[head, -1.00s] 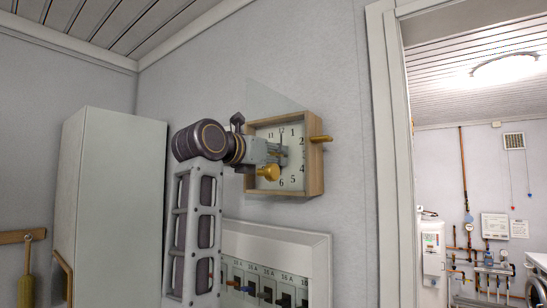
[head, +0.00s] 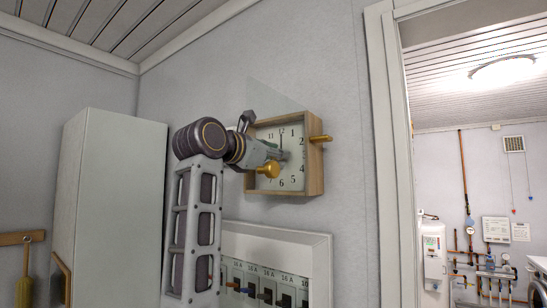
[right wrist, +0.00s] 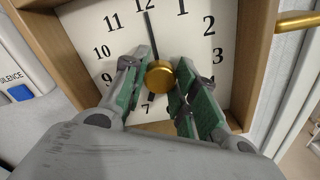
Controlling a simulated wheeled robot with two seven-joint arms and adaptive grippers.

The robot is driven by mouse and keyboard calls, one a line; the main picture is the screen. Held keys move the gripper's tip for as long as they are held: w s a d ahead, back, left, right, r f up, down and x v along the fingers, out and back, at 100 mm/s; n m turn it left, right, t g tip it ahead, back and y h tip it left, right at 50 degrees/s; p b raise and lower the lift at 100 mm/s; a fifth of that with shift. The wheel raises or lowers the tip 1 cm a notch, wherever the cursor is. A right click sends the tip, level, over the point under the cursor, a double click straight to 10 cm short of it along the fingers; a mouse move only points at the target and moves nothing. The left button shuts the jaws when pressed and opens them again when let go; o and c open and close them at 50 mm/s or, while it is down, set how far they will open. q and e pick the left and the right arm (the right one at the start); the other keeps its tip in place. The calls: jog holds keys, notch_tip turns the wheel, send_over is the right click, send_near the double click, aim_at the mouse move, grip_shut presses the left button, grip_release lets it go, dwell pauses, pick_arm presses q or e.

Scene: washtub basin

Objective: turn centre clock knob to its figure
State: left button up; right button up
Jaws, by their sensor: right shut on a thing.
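The square wooden clock (head: 315,170) hangs on the wall, with a white numbered face. Its dark hand (right wrist: 151,35) points near 12, with a short tail below the middle. The round brass centre knob (right wrist: 159,75) stands out from the middle of the face in the right wrist view. My right gripper (head: 284,155) comes from the left and reaches the middle of the face. Its green-lined fingers also show in the right wrist view (right wrist: 160,80), one on each side of the centre knob, shut on it. My left gripper is not in view.
A brass peg (head: 320,138) juts from the clock's right side. A breaker panel (head: 318,250) sits below the clock, and a white cabinet (head: 105,200) stands left. A doorway opens at right.

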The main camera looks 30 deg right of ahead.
jog(key=o, duration=1)
jog(key=v, duration=1.2)
jog(key=shift+f, duration=0.1)
dwell(0.5)
